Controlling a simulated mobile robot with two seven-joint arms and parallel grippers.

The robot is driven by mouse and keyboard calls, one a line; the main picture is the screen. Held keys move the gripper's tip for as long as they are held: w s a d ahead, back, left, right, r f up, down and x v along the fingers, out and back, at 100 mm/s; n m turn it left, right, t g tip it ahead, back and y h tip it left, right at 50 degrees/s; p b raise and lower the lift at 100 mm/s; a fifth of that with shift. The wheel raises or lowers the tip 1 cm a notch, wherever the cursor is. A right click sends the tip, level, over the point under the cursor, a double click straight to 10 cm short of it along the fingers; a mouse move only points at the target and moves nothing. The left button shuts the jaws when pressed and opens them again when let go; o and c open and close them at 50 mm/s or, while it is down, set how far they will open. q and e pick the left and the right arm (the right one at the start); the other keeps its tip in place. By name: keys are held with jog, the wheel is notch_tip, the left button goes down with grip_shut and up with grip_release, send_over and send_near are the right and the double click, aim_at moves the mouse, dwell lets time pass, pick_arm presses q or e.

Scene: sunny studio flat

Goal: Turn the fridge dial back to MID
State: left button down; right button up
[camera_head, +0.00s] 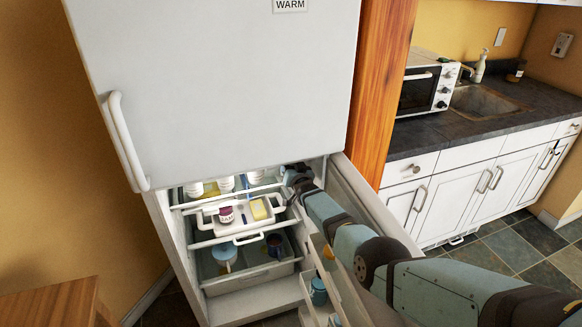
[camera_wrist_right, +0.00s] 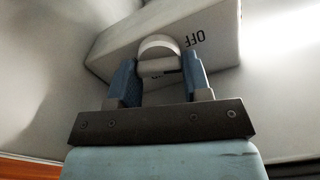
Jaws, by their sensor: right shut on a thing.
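The fridge dial (camera_wrist_right: 158,46) is a round white knob on a pale box-shaped housing (camera_wrist_right: 112,48) inside the fridge. The word OFF is printed upside down on the housing to the right of the knob. Other lettering below the knob is mostly hidden. My right gripper (camera_wrist_right: 159,72) has its two blue fingers closed on the sides of the dial. In the head view my right gripper (camera_head: 296,174) reaches into the upper right of the open lower compartment of the fridge (camera_head: 220,85); the dial is hidden there. My left gripper is not in view.
The lower fridge door (camera_head: 370,205) stands open, with my right arm passing over its shelves. Shelves inside hold jars, a tray (camera_head: 262,224) and a cup. The upper door with a WARM label (camera_head: 290,5) is shut. A wooden table corner (camera_head: 55,302) is at lower left.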

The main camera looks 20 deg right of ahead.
jog(key=shift+m, duration=1.8)
jog(key=shift+b, duration=0.3)
jog(key=o, duration=0.9)
jog(key=s+p, duration=0.4)
jog(key=p, duration=0.1)
jog(key=s+p, duration=0.9)
jog(key=p, duration=0.1)
jog(key=shift+s+d, duration=0.25)
jog(key=shift+s, duration=0.15)
